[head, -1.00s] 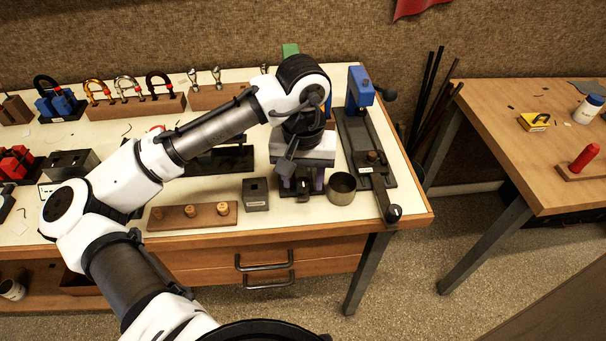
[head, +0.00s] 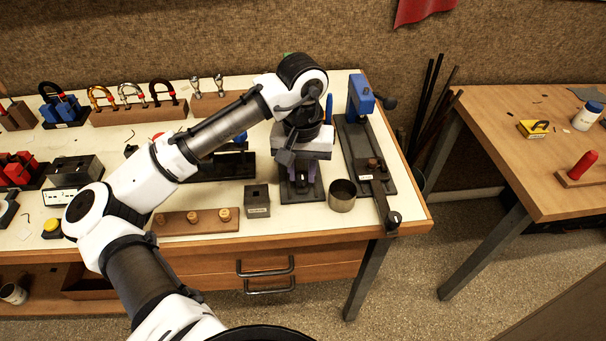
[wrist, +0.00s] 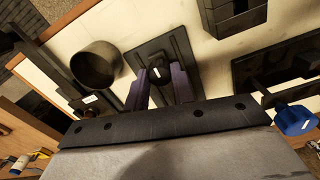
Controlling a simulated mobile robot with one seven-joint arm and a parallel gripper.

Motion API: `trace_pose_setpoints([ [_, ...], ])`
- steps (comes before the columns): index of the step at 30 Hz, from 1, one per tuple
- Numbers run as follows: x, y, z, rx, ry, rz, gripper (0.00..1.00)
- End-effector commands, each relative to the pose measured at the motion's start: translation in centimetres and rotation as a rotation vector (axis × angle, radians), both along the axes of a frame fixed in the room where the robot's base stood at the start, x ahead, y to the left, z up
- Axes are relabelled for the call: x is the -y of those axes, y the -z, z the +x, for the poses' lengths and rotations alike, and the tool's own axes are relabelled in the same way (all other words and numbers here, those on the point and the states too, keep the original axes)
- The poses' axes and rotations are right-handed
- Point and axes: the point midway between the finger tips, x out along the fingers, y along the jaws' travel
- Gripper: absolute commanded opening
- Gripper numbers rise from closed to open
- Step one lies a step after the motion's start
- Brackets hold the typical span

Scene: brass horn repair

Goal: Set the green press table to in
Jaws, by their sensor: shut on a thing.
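The green press is mostly hidden behind my arm in the head view. Only a sliver of its green top (head: 288,54) shows above my wrist, and its dark base (head: 303,198) shows below. My gripper (head: 303,186) points down at the front of this base, its purple fingers closed. In the wrist view my gripper (wrist: 160,98) reaches over the dark railed base (wrist: 178,45). A small dark piece with a white mark (wrist: 157,72) shows between the fingers. I take it as the press table's handle; the exact contact and table position are unclear.
A metal cup (head: 342,196) stands close right of the base, and a small grey block (head: 257,200) close left. The blue press (head: 361,95) with its long dark bed is further right. A wooden peg board (head: 195,220) lies front left.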

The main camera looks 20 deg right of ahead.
Motion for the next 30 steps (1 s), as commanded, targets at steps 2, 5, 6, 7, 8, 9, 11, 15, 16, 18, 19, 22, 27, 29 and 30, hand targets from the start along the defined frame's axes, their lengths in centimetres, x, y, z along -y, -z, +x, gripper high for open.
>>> trace_pose_setpoints([
  [2,0.1,-0.2,0.4,0.013,-0.008,-0.008,0.00],
  [5,0.1,-0.3,0.5,0.016,-0.009,-0.009,0.00],
  [6,0.1,-0.3,0.5,0.016,-0.010,-0.009,0.00],
  [7,0.1,-0.3,0.5,0.016,-0.010,-0.010,0.26],
  [8,0.1,-0.3,0.5,0.016,-0.010,-0.010,0.30],
  [9,0.1,-0.3,0.5,0.016,-0.010,-0.009,0.35],
  [11,0.0,-0.3,0.4,0.014,-0.009,-0.008,0.43],
  [15,0.0,-0.2,0.3,0.011,-0.007,-0.007,0.47],
  [16,0.0,-0.2,0.3,0.011,-0.007,-0.007,0.47],
  [18,0.0,-0.2,0.3,0.010,-0.006,-0.006,0.47],
  [19,0.0,-0.2,0.3,0.010,-0.006,-0.006,0.47],
  [22,0.1,-0.5,0.3,0.010,-0.006,-0.006,0.47],
  [27,0.1,-2.6,0.3,0.012,-0.005,-0.007,0.47],
  [29,0.1,-3.9,0.3,0.013,-0.005,-0.007,0.47],
  [30,0.1,-4.9,0.3,0.013,-0.005,-0.007,0.47],
])
